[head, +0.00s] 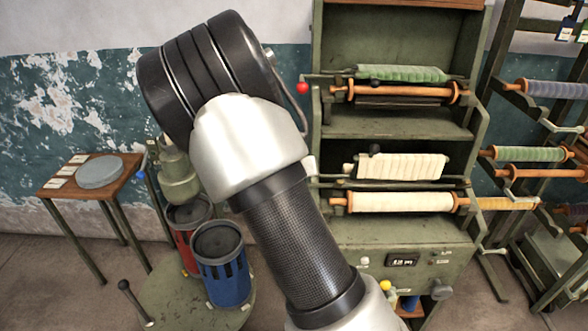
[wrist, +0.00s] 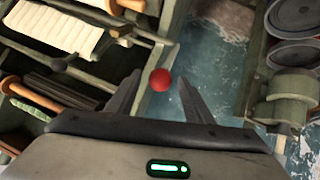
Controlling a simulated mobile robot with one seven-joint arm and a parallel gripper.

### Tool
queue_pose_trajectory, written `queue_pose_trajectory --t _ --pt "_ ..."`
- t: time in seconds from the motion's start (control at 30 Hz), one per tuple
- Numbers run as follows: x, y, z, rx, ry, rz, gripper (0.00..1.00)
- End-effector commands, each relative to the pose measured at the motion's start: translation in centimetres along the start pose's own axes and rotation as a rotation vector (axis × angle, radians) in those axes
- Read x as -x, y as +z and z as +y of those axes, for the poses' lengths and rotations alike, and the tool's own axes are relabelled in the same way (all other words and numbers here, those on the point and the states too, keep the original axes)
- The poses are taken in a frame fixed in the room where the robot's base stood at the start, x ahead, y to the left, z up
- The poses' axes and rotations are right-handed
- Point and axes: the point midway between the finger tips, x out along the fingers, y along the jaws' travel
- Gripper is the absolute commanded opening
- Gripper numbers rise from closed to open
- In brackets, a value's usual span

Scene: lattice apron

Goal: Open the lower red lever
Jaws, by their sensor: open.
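A red ball knob (wrist: 161,80) shows in the wrist view between the two fingers of my gripper (wrist: 160,86), beside the green cabinet frame. The fingers are open and spread on either side of it in the picture. Whether they are level with it in depth, or touch it, I cannot tell. In the head view a red ball knob (head: 302,88) stands at the left side of the cabinet's upper shelf, just right of my arm. I cannot tell whether both views show the same knob. My gripper and part of the cabinet's left side are hidden behind my arm in the head view.
The green cabinet (head: 400,240) holds a green roll (head: 400,73) above and cream rolls (head: 405,202) below. Red (head: 184,240) and blue (head: 225,283) canisters stand on a round table left of my arm. A small wooden table (head: 120,175) is farther left. Racks of rolls are at right.

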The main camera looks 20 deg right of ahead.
Motion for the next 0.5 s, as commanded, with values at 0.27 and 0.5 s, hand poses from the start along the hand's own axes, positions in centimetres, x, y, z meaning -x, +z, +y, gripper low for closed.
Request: queue_pose_trajectory --t 0.27,0.5 --pt "7.2 -0.3 0.0 0.003 -0.003 0.000 0.47" --pt "10.4 -0.1 0.0 0.002 0.000 -0.001 0.47"
